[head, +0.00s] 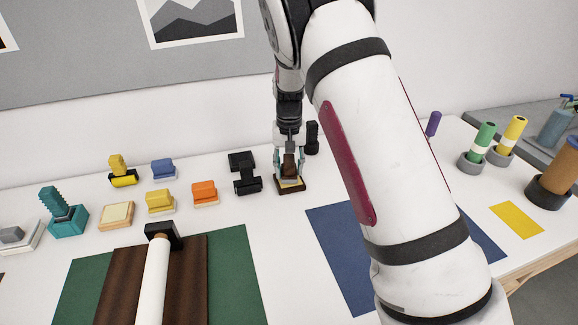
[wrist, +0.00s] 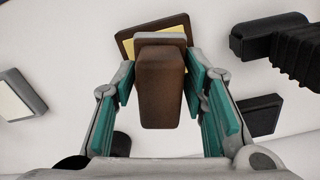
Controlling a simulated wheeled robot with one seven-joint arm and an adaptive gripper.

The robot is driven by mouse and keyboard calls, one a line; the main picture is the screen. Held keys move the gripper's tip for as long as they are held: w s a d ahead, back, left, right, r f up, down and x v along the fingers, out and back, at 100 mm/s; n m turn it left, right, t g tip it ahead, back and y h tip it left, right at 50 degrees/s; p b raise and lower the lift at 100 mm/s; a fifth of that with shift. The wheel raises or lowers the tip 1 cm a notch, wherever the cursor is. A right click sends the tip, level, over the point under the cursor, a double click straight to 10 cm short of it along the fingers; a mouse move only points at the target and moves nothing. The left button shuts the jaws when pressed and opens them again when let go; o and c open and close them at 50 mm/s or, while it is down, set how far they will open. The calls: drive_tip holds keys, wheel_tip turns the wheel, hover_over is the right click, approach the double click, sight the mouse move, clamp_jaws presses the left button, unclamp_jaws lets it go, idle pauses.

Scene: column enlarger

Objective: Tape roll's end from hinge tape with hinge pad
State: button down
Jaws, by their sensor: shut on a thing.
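My gripper (head: 290,164) points down at the back middle of the table. Its teal-lined fingers (wrist: 160,82) are shut on a brown block (wrist: 160,95), which looks like the hinge pad. The block is upright, directly over a dark brown tray (head: 290,188) with a pale yellow top, which may be the hinge tape. In the wrist view the tray's brown rim (wrist: 124,44) shows behind the block. I cannot tell whether block and tray touch. A white roll (head: 154,282) lies on a dark brown board (head: 190,285) at the front, its far end at a black block (head: 165,232).
A black tool (head: 244,173) stands just left of the tray, and a dark cylinder (head: 312,137) stands behind it. Orange (head: 205,192) and yellow (head: 160,200) blocks stand further left. A blue mat (head: 340,245) lies to the right, partly hidden by my arm.

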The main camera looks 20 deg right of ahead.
sight(289, 159)
drive_tip(key=shift+f, duration=0.6)
idle(1.7)
drive_tip(key=shift+r+p, duration=0.4)
drive_tip(key=shift+r, duration=3.2)
